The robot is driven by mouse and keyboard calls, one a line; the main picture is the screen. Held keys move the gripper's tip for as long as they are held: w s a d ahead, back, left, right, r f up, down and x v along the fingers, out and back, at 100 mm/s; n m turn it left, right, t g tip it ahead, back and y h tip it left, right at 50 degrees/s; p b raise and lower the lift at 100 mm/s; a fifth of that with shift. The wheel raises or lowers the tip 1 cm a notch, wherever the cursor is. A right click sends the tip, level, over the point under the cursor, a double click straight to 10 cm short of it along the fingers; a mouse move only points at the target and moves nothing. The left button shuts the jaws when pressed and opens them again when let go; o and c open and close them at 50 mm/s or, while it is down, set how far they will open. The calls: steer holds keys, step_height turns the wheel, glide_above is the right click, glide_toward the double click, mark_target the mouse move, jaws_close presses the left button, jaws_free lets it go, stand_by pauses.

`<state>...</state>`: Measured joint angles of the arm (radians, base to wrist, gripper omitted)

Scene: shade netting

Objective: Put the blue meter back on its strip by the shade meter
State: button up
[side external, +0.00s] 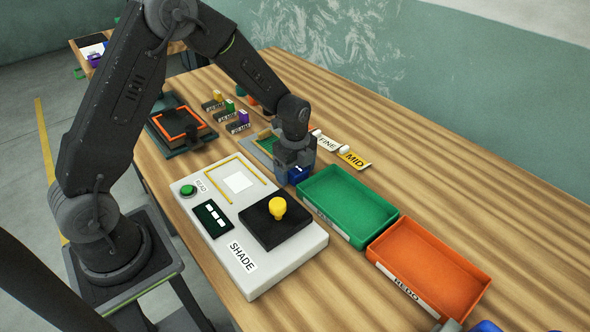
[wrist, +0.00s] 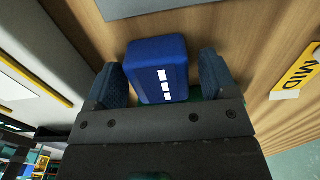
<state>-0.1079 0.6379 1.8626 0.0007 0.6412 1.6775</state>
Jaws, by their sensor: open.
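The blue meter (wrist: 158,58), a blue block with white marks on one face, stands between the two fingers of my gripper (wrist: 163,78) in the wrist view. The fingers are open, one on each side of it, with a small gap visible on the right side. In the side view my gripper (side external: 295,168) is low over the table beside the shade meter (side external: 283,264), and only a little of the blue meter (side external: 297,175) shows below it. The shade meter is a pale box with a black pad and yellow knob. I cannot make out the strip under the blue meter.
A green tray (side external: 345,171) is close to the right of my gripper, and an orange REDO tray (side external: 388,284) is beyond it. FINE (side external: 326,143) and MID (side external: 353,159) tags lie behind. A dark orange-edged frame (side external: 180,125) is at the left. Bare wood lies at the back right.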

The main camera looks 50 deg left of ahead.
step_height(320, 180, up, 12)
steer(key=s+d+r+n+t, duration=0.2)
steer(key=s+d+r+n, duration=0.1)
steer(key=s+r+n, duration=0.55)
steer(key=s+d+r+n+t, duration=0.1)
steer(key=s+r+n, duration=0.1)
steer(key=s+n, duration=0.2)
steer(key=s+r+n+t, duration=0.1)
steer(key=s+n, duration=0.4)
steer(key=s, duration=0.5)
steer(key=shift+d+r+t, duration=0.35)
steer(key=shift+r+t, duration=0.05)
steer(key=shift+t, duration=0.4)
